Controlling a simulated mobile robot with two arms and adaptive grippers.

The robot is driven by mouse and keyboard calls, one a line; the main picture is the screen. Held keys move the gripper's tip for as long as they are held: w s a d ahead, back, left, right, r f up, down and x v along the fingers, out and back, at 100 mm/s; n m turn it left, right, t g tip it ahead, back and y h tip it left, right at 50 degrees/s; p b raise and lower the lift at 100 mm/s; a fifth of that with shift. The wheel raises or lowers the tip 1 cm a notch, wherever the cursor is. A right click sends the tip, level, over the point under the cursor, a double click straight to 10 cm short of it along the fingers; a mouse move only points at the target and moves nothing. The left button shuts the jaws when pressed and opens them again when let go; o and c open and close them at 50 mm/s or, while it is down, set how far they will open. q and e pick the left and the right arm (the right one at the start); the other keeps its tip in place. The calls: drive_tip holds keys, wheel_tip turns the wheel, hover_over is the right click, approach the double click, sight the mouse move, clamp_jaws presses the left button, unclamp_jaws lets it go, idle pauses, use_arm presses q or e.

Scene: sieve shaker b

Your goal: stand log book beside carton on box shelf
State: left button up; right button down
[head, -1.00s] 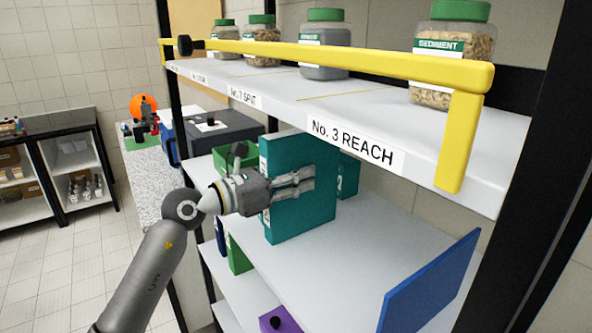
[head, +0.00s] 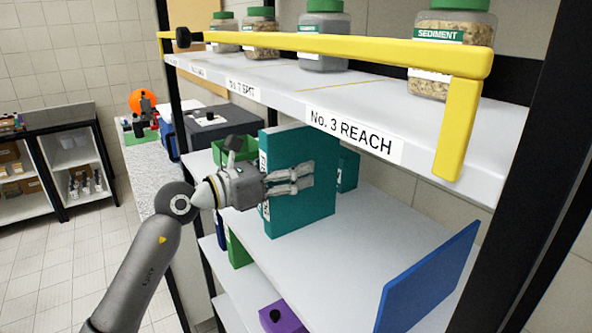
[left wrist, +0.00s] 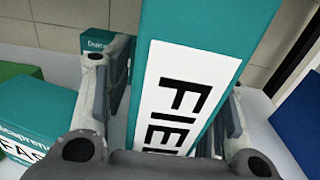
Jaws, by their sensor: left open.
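The log book, a thick teal volume (head: 318,205), stands upright on the middle shelf in the head view. In the left wrist view, its spine (left wrist: 200,40) has a white label reading "FIEL", partly hidden. My left gripper (head: 305,177) is open at the book, with one finger on each side of the spine; whether they touch it I cannot tell. A smaller teal carton (head: 348,170) stands behind the book, partly hidden. The left wrist view shows a teal carton (left wrist: 98,40) behind the left finger and another (left wrist: 45,108) at the left. My right gripper is not in view.
The shelf (head: 395,225) is clear between the book and a blue upright panel (head: 430,280). A green bin (head: 222,148) stands behind my gripper. Above, the upper shelf has a yellow bar (head: 330,44) along its front and several jars. A black post rises at the right.

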use_arm(q)
drive_tip(key=b+v, duration=0.3)
drive_tip(key=v, duration=0.8)
drive_tip(key=shift+b, duration=0.4)
drive_tip(key=shift+s, duration=0.1)
idle(0.4)
